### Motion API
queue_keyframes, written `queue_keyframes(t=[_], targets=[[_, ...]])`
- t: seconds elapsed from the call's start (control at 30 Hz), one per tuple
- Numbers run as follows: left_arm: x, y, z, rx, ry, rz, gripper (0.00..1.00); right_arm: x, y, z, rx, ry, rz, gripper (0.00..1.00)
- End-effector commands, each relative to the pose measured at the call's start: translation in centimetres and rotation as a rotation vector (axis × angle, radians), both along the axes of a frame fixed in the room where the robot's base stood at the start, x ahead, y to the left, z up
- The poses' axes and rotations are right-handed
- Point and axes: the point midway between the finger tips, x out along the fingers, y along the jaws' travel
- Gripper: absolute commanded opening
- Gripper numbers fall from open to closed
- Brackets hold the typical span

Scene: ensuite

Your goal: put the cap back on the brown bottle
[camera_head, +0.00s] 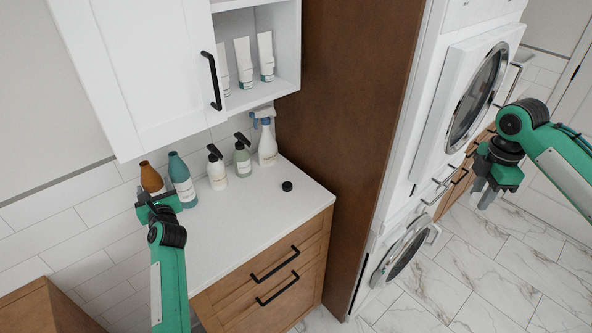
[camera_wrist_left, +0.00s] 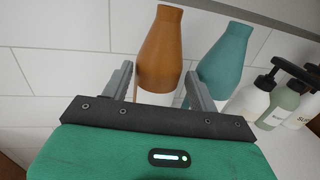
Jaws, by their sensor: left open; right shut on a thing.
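The brown bottle (camera_head: 152,178) stands uncapped at the left end of the white counter, its lower part hidden by my left gripper in the head view. In the left wrist view the brown bottle (camera_wrist_left: 161,55), with a white lower part, shows between and beyond the fingertips. My left gripper (camera_head: 155,205) is open; its fingers (camera_wrist_left: 160,85) appear on either side of the bottle, contact unclear. A small black cap (camera_head: 287,186) lies on the counter to the right. My right gripper (camera_head: 484,193) hangs over the floor, far from the cap; what it holds cannot be made out.
A teal bottle (camera_head: 182,180) stands close right of the brown one. Two pump bottles (camera_head: 217,170) and a spray bottle (camera_head: 266,140) line the back of the counter (camera_head: 240,225). A white cabinet (camera_head: 140,70) hangs above. A brown panel (camera_head: 330,110) bounds the counter's right.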

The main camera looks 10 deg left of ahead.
Motion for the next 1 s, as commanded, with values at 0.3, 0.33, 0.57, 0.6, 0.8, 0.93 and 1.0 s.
queue_keyframes(t=[0.3,0.33,0.57,0.6,0.8,0.93,1.0], targets=[[0.2,0.2,0.0,0.000,0.000,0.000,0.60,0.0,0.0,0.0,0.000,0.000,0.000,0.08],[0.2,0.2,0.0,0.000,0.000,0.000,0.60,0.0,0.0,0.0,0.000,0.000,0.000,0.08],[1.8,1.7,0.4,-0.002,-0.001,0.001,0.60,0.0,0.0,1.0,0.000,0.000,0.000,0.08],[2.2,2.0,0.4,-0.001,0.000,0.001,0.60,0.0,0.0,1.2,0.000,0.000,0.000,0.08],[3.8,3.5,0.2,0.000,0.000,0.001,0.60,0.0,0.0,1.3,0.000,0.000,0.000,0.08],[4.1,3.7,0.1,0.000,0.000,0.001,0.60,0.0,0.0,1.3,0.000,0.000,0.000,0.08],[4.1,3.7,0.1,0.000,0.000,0.001,0.60,0.0,0.0,1.3,0.000,0.000,0.000,0.08]])
